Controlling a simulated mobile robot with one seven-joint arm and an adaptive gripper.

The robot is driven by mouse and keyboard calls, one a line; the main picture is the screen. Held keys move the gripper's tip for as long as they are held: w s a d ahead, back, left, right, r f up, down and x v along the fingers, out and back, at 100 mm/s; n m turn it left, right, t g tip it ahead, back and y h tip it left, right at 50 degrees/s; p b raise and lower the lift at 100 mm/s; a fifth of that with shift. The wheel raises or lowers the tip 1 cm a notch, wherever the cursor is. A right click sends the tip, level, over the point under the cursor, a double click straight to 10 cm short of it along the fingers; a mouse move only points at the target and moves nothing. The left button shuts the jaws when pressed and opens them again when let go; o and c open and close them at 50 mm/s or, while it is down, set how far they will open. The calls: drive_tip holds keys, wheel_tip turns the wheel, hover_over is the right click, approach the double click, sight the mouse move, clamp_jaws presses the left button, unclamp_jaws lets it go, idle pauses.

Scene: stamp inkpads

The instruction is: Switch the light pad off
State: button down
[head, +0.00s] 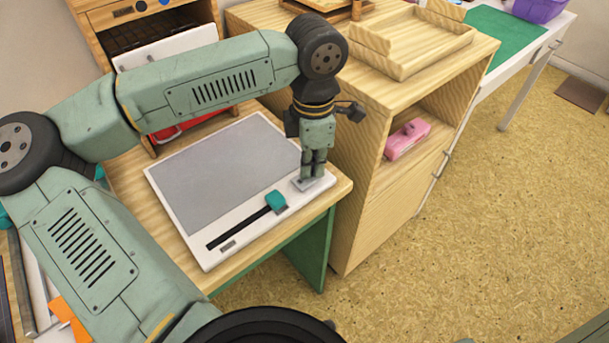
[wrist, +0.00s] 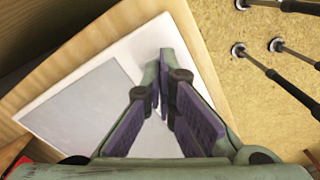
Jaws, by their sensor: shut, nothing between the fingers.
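The light pad (head: 222,168) lies on a small wooden desk, a white board with a flat, dull grey panel. It also shows in the wrist view (wrist: 75,105). On its front strip are a black slot (head: 238,230) with a teal slider knob (head: 276,201) at its right end, and a small grey mark (head: 228,246). My gripper (head: 312,180) is shut and empty, pointing down over the pad's right corner. A small light plate or switch (head: 303,186) shows at its fingertips, partly hidden; I cannot tell whether they touch. In the wrist view my gripper (wrist: 165,75) covers that corner.
A wooden cabinet (head: 360,210) stands close right of the desk, with a pink case (head: 408,138) on its shelf and a wooden tray (head: 415,45) on top. Open floor (head: 470,260) lies to the right.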

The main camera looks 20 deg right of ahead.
drive_tip(key=shift+r+p, duration=1.6)
drive_tip(key=shift+r, duration=1.85)
